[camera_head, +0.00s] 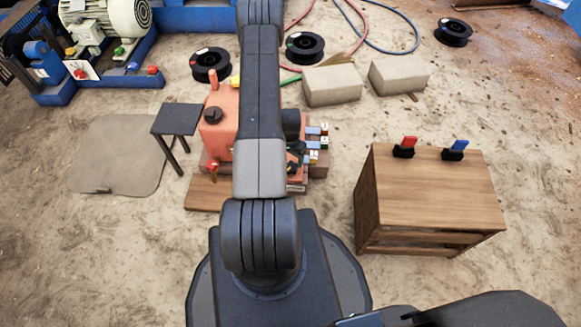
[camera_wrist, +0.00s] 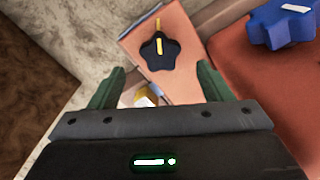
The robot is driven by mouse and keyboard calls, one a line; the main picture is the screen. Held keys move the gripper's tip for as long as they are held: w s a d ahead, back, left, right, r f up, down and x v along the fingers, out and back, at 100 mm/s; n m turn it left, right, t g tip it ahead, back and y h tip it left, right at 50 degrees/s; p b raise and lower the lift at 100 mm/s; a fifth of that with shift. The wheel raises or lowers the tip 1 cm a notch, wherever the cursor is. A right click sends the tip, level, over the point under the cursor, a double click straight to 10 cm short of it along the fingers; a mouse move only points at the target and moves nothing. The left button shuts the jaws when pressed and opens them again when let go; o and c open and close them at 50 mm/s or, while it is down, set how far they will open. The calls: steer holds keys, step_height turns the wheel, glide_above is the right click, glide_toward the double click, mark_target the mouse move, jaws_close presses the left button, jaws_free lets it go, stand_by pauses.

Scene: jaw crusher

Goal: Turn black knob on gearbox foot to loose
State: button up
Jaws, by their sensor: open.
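The black star-shaped knob (camera_wrist: 158,52) sits on the pale orange gearbox foot (camera_wrist: 182,22) in the wrist view. A yellow line on the knob points up the picture, roughly in line with a yellow mark beyond its rim. My gripper (camera_wrist: 161,68) is open, one green finger on each side below the knob; no contact shows. The orange-red gearbox (camera_head: 222,130) stands in the middle of the head view, partly hidden by my arm. I cannot make out the foot knob or my fingers there.
A blue knob (camera_wrist: 285,24) sits on the red surface right of the foot. A small yellow-and-white piece (camera_wrist: 146,97) lies between the finger bases. In the head view, a wooden cabinet (camera_head: 430,195) is right, a small dark table (camera_head: 178,119) left of the gearbox, concrete blocks (camera_head: 332,85) behind.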

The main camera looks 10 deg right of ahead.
step_height(320, 180, down, 6)
steer(key=shift+f+b, duration=0.15)
steer(key=shift+b, duration=0.5)
steer(key=shift+c, duration=0.2)
steer(key=c, duration=0.9)
